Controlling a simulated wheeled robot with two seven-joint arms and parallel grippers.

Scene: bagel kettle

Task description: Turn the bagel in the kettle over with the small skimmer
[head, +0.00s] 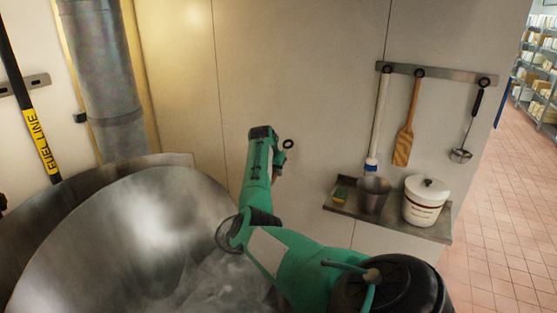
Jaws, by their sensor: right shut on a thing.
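The large steel kettle (130,215) fills the lower left, with pale steam or cloudy water inside. I cannot make out a bagel in it. My right arm reaches up over the kettle's right rim. My right gripper (278,163) is at the arm's far end, mostly hidden behind the green wrist. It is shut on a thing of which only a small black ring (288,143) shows. This looks like the end of the small skimmer's handle; the rest of it is hidden. My left gripper is out of view.
A wall rail (440,74) at right holds a white-handled tool (379,115), a wooden paddle (407,135) and a black-handled ladle (477,110). A steel shelf (395,222) below carries a metal cup (373,195), a sponge (341,195) and a lidded white crock (425,202).

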